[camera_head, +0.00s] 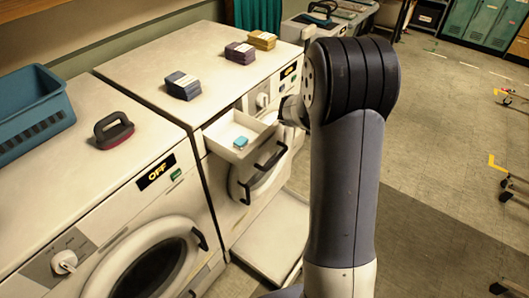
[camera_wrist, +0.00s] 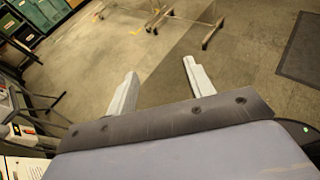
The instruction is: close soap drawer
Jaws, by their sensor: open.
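The soap drawer (camera_head: 222,146) sticks out open from the front of the second white washing machine (camera_head: 160,58). A small light-blue block (camera_head: 240,143) lies inside it. A dark handle (camera_head: 270,158) shows near the drawer's front. My arm stands to the right of the drawer in the head view and hides part of that machine's right side. My gripper (camera_wrist: 160,68) has its two pale fingers spread apart with nothing between them, over open floor in the wrist view. In the head view, the fingers cannot be made out clearly.
Blue-grey, purple and yellow stacks (camera_head: 183,86) sit on the second machine's top. The nearer machine carries a teal basket (camera_head: 32,108) and a dark-handled brush (camera_head: 113,130), and its display reads OFF. Open floor lies right of my arm, with metal-legged frames (camera_head: 512,185) at the far right.

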